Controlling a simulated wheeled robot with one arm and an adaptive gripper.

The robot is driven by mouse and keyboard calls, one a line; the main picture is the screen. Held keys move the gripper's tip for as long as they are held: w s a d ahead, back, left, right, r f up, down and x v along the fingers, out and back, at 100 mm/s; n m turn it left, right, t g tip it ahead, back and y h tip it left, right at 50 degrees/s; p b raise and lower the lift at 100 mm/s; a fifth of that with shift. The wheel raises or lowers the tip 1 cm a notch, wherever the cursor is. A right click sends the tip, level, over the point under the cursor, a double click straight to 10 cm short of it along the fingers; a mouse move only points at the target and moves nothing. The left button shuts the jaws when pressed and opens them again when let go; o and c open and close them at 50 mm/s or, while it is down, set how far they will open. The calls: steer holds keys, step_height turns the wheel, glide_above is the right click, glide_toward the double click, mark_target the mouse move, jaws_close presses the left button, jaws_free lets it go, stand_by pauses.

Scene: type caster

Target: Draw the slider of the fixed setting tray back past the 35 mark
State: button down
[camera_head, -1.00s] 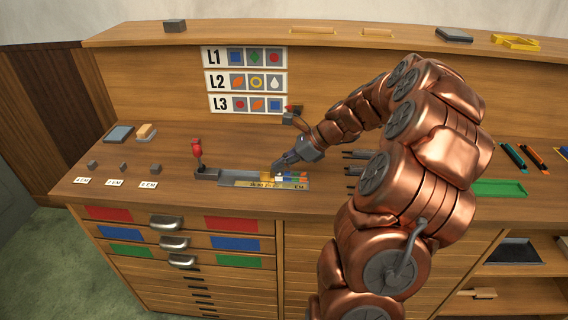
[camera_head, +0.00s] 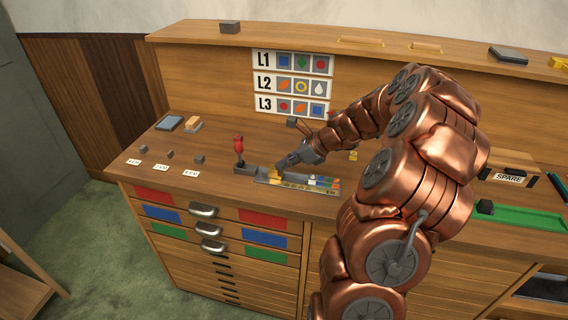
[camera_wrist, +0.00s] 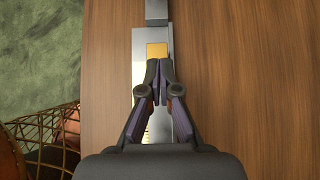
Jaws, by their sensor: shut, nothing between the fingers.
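The setting tray (camera_head: 297,184) is a long grey metal channel with a scale strip, fixed on the bench top. A red-knobbed lever (camera_head: 239,146) stands at its left end. The yellow slider (camera_head: 274,172) sits in the left half of the tray, apart from coloured type pieces (camera_head: 322,181) at the right end. My gripper (camera_head: 281,166) is shut and empty, low at the tray, right beside the slider. In the wrist view the slider (camera_wrist: 157,50) shows just beyond my closed fingertips (camera_wrist: 160,66); contact is unclear. The scale numbers are too small to read, and my gripper hides part of the tray.
Small grey blocks (camera_head: 199,159) with labels lie on the bench at left. A green tray (camera_head: 530,219) and a SPARE box (camera_head: 508,178) stand at right. Drawers (camera_head: 210,229) are below the front edge. My arm covers the bench right of the setting tray.

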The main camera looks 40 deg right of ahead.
steer(key=s+d, duration=0.3)
steer(key=shift+s+d+r+p, duration=0.15)
steer(key=shift+s+r+p, duration=0.1)
steer(key=shift+s+p, duration=0.1)
steer(key=b+v, duration=0.2)
steer(key=v, duration=0.6)
steer(key=shift+s+d+r, duration=0.1)
steer(key=shift+s+r, duration=0.05)
steer(key=shift+r, duration=0.1)
steer(key=shift+s+d, duration=0.1)
steer(key=b, duration=0.2)
steer(key=f+b, duration=0.1)
steer(key=b, duration=0.2)
steer(key=shift+s+d+f, duration=0.25)
steer(key=b, duration=0.2)
steer(key=shift+s+f+b, duration=0.1)
steer(key=shift+s+b, duration=0.1)
steer(key=shift+b, duration=0.45)
steer(key=shift+a+r, duration=0.15)
steer(key=shift+r, duration=0.05)
